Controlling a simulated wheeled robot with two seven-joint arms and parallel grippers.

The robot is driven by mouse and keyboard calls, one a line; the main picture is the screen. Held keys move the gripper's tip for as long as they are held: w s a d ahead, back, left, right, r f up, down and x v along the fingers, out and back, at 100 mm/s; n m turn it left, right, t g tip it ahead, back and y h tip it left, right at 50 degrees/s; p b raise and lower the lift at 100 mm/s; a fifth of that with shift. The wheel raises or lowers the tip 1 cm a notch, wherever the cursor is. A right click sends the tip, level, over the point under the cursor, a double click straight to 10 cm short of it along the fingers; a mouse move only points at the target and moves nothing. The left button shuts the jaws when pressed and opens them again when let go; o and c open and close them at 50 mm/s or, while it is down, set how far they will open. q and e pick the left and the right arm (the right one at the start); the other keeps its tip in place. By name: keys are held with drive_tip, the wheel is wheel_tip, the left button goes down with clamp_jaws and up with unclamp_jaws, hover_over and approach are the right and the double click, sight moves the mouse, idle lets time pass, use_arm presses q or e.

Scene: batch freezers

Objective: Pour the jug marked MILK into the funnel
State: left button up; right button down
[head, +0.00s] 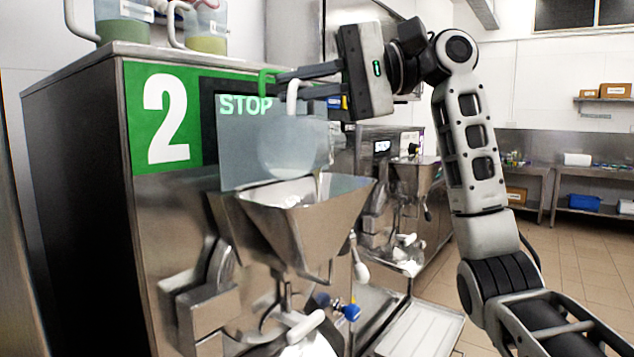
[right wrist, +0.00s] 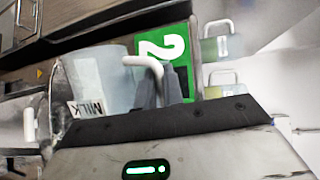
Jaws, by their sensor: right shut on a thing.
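The jug (head: 287,148) is translucent with a white handle (head: 292,97). It hangs tilted just above the funnel (head: 262,235), a wide steel hopper on the front of machine 2. A thin pale streak shows between the jug's right side and the funnel's mouth; how much liquid is inside I cannot tell. My right gripper (head: 290,84) is shut on the handle. In the right wrist view the jug (right wrist: 108,72) bears the word MILK on a label, and the gripper's dark fingers (right wrist: 158,86) are at its handle. My left gripper is not in view.
Machine 2 (head: 75,150) carries a green number panel and a STOP screen behind the jug. Two more handled jugs (head: 122,28) (head: 206,40) stand on its top. Another machine (head: 400,180) stands behind to the right. Shelves with boxes line the far right wall.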

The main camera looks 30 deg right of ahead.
drive_tip(key=shift+w+d+r+m+p, duration=0.2)
drive_tip(key=shift+w+d+m+p, duration=0.1)
drive_tip(key=shift+p, duration=0.1)
drive_tip(key=shift+w+d+r+m+y, duration=0.1)
drive_tip(key=shift+w+d+m+y, duration=0.1)
drive_tip(key=shift+d+m+y, duration=0.1)
idle(0.3)
